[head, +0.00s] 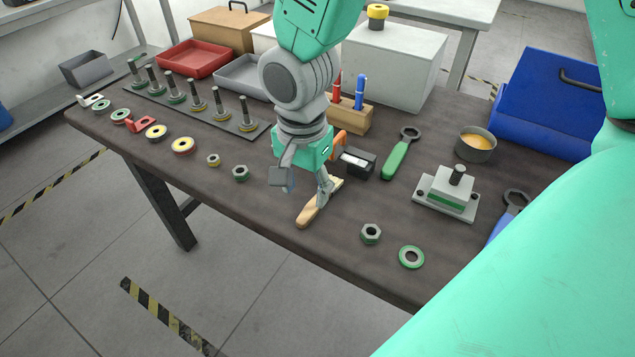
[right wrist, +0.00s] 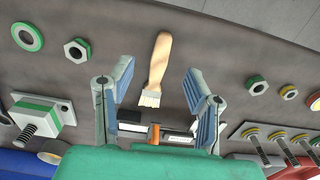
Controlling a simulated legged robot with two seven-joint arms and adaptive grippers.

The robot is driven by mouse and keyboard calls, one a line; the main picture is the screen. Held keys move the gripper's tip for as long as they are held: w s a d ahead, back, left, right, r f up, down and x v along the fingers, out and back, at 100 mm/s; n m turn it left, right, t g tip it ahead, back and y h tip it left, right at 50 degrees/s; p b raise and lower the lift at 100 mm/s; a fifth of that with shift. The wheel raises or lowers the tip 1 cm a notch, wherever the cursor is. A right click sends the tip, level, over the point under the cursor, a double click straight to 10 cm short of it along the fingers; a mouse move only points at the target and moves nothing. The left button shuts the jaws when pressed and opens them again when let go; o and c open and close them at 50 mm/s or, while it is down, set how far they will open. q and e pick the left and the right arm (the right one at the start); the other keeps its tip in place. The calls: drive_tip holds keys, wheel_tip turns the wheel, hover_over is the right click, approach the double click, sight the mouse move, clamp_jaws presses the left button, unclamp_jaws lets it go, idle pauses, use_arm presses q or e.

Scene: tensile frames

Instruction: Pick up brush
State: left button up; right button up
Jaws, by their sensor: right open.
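The brush (head: 309,213) has a tan wooden handle and pale bristles. It lies flat near the front edge of the dark table (head: 255,235). In the right wrist view the brush (right wrist: 158,62) shows between the two fingers, bristles toward the palm and handle pointing away. My right gripper (head: 304,187) is open above the brush and partly hides it in the head view. In the right wrist view the right gripper (right wrist: 158,82) has nothing held between its fingers. My left gripper is not in view.
Nuts and rings (head: 371,233) lie on both sides of the brush. Behind it are a black box (head: 358,162), a green-handled wrench (head: 398,158) and a wooden pen holder (head: 350,117). A metal fixture (head: 446,195) and a cup (head: 476,147) stand to the right.

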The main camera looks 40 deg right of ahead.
sight(307, 213)
wheel_tip(307, 213, down, 2)
drive_tip(key=shift+w+f, duration=0.1)
drive_tip(key=shift+w, duration=0.05)
drive_tip(key=f, duration=0.1)
drive_tip(key=f+b, duration=0.1)
drive_tip(key=f, duration=0.1)
drive_tip(key=d+f, duration=0.1)
drive_tip(key=f, duration=0.1)
drive_tip(key=shift+w+f+b, duration=0.15)
drive_tip(key=shift+w+b, duration=0.1)
drive_tip(key=shift+b, duration=0.1)
drive_tip(key=shift+a, duration=0.1)
drive_tip(key=shift+c, duration=0.8)
clamp_jaws()
